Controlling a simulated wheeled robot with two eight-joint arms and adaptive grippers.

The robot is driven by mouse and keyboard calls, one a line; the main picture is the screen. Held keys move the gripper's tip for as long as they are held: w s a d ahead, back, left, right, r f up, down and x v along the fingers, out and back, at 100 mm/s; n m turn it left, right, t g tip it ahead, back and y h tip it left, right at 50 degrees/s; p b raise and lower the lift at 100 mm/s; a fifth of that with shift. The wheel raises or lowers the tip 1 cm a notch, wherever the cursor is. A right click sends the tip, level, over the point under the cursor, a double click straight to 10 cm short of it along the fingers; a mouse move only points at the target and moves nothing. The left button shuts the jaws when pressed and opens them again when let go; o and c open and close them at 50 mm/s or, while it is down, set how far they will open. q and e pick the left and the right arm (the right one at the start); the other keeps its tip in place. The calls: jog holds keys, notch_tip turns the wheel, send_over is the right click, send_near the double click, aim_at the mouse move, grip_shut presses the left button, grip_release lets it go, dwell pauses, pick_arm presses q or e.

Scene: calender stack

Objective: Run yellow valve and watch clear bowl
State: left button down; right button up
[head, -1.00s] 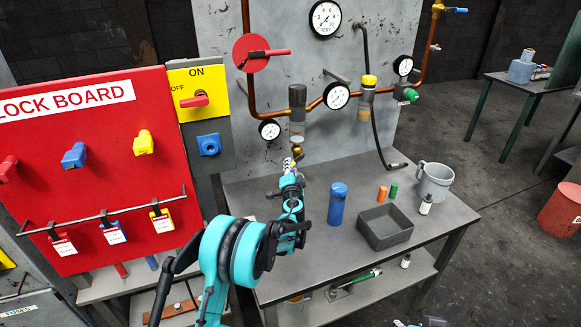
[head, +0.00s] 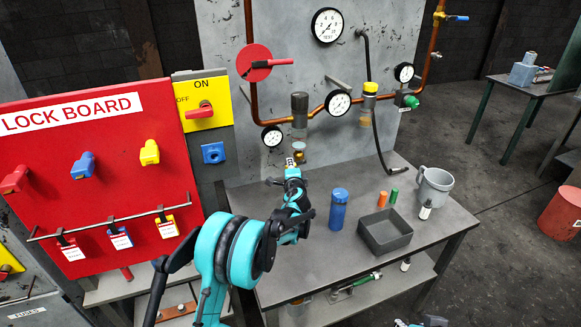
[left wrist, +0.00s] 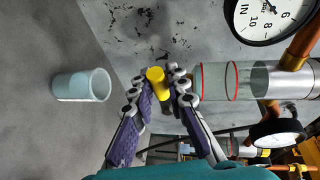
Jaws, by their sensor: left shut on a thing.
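The yellow valve (left wrist: 155,76) shows in the left wrist view between my left gripper's fingertips (left wrist: 157,80), just below the clear bowl. My left gripper (head: 292,165) is shut on it; in the head view the gripper hides most of this spot. The clear bowl (left wrist: 216,81) has red rings and a pale, see-through wall; I cannot tell a liquid level in it. In the head view the bowl (head: 299,131) hangs under a dark cap on the copper pipe. A translucent cup (left wrist: 82,86) stands below the valve in the left wrist view.
The red lock board (head: 105,180) stands left of the bench. Gauges and copper pipe line the panel. The bench's front middle is clear.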

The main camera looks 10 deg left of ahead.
dwell(0.4)
pick_arm(q)
jog(key=c, duration=1.5)
grip_release()
jog(key=shift+s, duration=0.15)
jog(key=v, duration=1.1)
jog(key=shift+s+d, duration=0.15)
jog(key=shift+s, duration=0.2)
jog(key=shift+r, duration=0.1)
